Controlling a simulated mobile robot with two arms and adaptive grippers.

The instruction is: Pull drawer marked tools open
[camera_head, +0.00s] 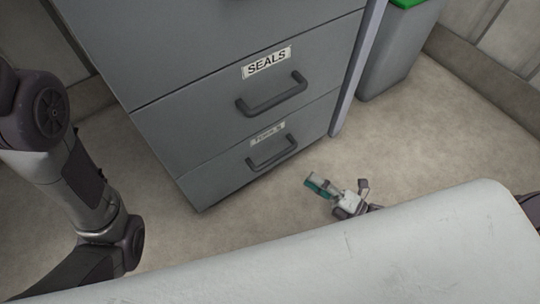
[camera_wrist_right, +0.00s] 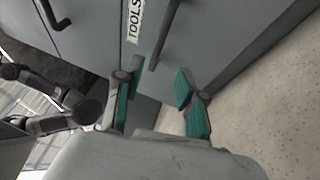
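The grey drawer marked TOOLS (camera_head: 225,167) is the lowest one in the cabinet in the head view and looks shut. Its label is faint there but reads clearly in the right wrist view, beside the drawer front (camera_wrist_right: 203,40). The drawer's dark bar handle (camera_head: 272,153) also shows in the wrist view (camera_wrist_right: 164,38). My right gripper (camera_head: 319,187) is low over the floor, in front and to the right of the handle. In the wrist view, its teal-padded fingers (camera_wrist_right: 159,82) are apart and empty, with the handle ahead of the gap, not between them. My left gripper is out of view.
The SEALS drawer (camera_head: 220,105), with its own bar handle (camera_head: 272,97), sits directly above and looks shut. A grey bin with a green lid (camera_head: 400,45) stands right of the cabinet. The floor (camera_head: 420,135) in front and to the right is clear.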

